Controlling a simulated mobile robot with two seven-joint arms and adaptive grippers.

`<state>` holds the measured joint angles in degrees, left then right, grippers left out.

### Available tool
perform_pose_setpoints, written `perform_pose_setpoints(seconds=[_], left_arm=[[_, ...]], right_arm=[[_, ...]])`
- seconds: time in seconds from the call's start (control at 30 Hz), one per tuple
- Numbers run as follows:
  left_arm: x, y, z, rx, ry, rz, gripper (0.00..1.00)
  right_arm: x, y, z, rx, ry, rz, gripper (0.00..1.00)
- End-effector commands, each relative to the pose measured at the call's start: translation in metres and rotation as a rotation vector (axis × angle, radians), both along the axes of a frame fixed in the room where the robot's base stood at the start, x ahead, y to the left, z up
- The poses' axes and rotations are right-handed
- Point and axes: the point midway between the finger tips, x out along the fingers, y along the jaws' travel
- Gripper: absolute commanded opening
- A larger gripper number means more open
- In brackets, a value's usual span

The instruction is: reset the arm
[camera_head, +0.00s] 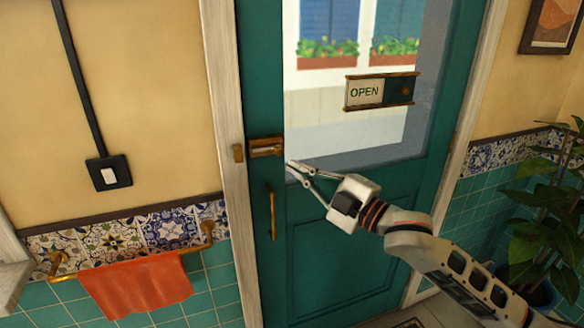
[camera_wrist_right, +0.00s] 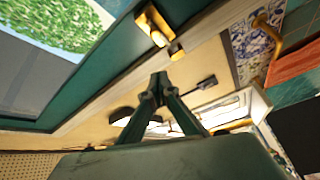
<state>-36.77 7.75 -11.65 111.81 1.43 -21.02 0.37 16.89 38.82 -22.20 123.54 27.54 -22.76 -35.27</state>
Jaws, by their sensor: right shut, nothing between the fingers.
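My right gripper (camera_head: 291,168) is in front of the teal door (camera_head: 345,262), just right of and a little below the brass latch (camera_head: 265,147). Its fingers are shut with nothing between them, and it looks apart from the latch. In the right wrist view my gripper (camera_wrist_right: 158,80) shows its fingertips together, with the brass latch (camera_wrist_right: 155,25) beyond and above them. My left gripper is not in view.
A brass door handle (camera_head: 272,214) is below the latch. An open sign (camera_head: 364,92) hangs on the glass. An orange towel (camera_head: 137,288) hangs on a brass rail at lower left. A light switch (camera_head: 109,173) is on the left wall. A leafy plant (camera_head: 545,205) stands at right.

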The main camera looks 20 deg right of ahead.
Motion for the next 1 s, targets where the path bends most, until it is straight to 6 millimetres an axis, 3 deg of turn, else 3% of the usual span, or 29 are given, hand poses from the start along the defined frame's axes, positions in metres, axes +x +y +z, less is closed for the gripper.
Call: perform_pose_setpoints(seconds=[0.37, 0.47, 0.57, 0.77, 0.87, 1.0], left_arm=[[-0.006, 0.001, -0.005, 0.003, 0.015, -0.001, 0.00], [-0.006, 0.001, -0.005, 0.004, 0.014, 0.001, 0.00], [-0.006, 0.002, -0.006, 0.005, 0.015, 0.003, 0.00], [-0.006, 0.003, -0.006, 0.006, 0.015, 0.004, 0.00], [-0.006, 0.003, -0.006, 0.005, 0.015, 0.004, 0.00], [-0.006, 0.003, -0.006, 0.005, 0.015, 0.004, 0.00]], right_arm=[[0.000, 0.000, 0.000, 0.001, 0.001, 0.000, 0.00], [0.000, 0.000, -0.011, 0.015, 0.024, -0.005, 0.00], [-0.002, -0.001, -0.047, 0.067, 0.098, -0.021, 0.00], [-0.029, -0.006, -0.173, 0.246, 0.362, -0.109, 0.00], [-0.055, -0.010, -0.237, 0.334, 0.496, -0.170, 0.00], [-0.104, -0.015, -0.321, 0.442, 0.674, -0.265, 0.00]])
